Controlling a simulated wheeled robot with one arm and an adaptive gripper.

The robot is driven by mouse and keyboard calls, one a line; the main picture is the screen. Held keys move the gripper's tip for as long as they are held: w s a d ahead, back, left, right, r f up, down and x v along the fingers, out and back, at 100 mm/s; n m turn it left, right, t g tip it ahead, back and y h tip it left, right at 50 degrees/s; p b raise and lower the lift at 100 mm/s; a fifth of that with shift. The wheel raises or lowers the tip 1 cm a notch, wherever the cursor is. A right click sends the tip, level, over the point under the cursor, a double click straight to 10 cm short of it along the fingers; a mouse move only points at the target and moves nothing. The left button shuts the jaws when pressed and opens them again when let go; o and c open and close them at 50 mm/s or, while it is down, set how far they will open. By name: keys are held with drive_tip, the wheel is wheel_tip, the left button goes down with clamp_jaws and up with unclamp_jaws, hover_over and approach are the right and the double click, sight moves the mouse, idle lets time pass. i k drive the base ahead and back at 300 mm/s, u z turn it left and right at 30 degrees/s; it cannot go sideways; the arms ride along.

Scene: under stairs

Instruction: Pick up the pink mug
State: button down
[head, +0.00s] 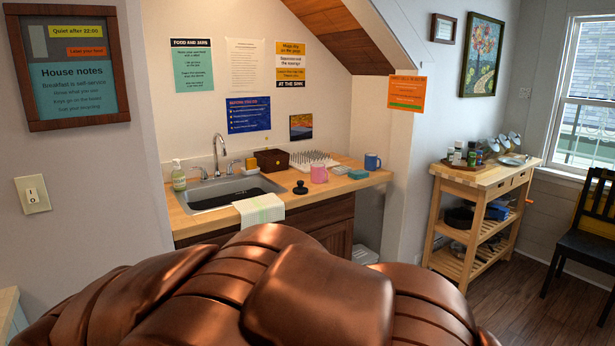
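The pink mug (319,173) stands upright on the wooden counter (378,179), to the right of the sink and in front of a white spiked drying rack (314,159). A blue mug (372,162) stands further right on the same counter. A small black knobbed object (300,188) sits at the front left of the pink mug. My gripper is not in view.
A brown leather sofa back (320,295) fills the foreground. A wooden cart (480,185) and dark chair (588,235) stand right.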

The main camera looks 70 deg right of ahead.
sight(317, 170)
drive_tip(key=z, duration=2.75)
drive_tip(key=k, duration=0.35)
drive_tip(key=u, duration=1.65)
drive_tip(key=i, duration=1.7)
drive_tip(key=z, duration=0.85)
drive_tip(key=i, duration=0.25)
drive_tip(key=z, duration=0.3)
